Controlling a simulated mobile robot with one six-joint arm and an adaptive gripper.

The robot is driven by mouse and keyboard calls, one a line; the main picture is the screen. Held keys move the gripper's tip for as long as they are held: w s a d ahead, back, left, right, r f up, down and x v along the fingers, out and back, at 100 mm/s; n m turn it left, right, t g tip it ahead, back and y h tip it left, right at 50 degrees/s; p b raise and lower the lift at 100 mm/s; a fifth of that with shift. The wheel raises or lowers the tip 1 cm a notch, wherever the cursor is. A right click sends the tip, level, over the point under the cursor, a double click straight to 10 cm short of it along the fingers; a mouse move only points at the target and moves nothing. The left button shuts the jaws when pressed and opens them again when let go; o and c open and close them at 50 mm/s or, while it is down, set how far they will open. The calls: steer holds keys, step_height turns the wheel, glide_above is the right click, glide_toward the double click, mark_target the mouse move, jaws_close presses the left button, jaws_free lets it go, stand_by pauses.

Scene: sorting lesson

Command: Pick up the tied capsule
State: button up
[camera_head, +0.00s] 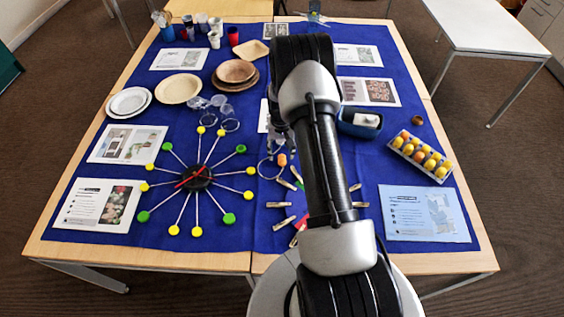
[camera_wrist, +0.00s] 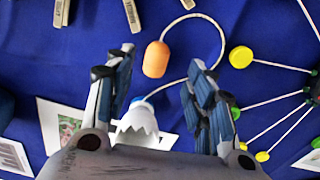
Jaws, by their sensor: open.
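The tied capsule is an orange, rounded piece (camera_wrist: 156,58) with a pale string on its end. In the wrist view it lies near the top middle, between the directions of my two fingertips. In the head view the capsule (camera_head: 282,160) shows just below my gripper, on the blue cloth. The string loops round to the right and back toward a white jagged-edged piece (camera_wrist: 138,128) nearer the wrist. My gripper (camera_wrist: 160,72) is open and empty, with one finger on each side of the capsule; I cannot tell its height above it.
A wheel of rods with yellow and green ends (camera_head: 198,177) lies left of the capsule. Several clothespins (camera_head: 279,204) lie close by. A tray of yellow and orange pieces (camera_head: 423,157) and a blue container (camera_head: 347,128) are to the right. Bare blue cloth (camera_head: 245,240) shows in front.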

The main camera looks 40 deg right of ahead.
mark_target(282, 158)
steer(key=f, duration=0.2)
steer(key=f+b, duration=0.1)
steer(key=f, duration=0.2)
steer(key=shift+w+d+f+b, duration=0.15)
steer(key=shift+d+f+b, duration=0.2)
steer(key=shift+b, duration=0.05)
steer(key=shift+r, duration=0.1)
steer(key=c, duration=0.8)
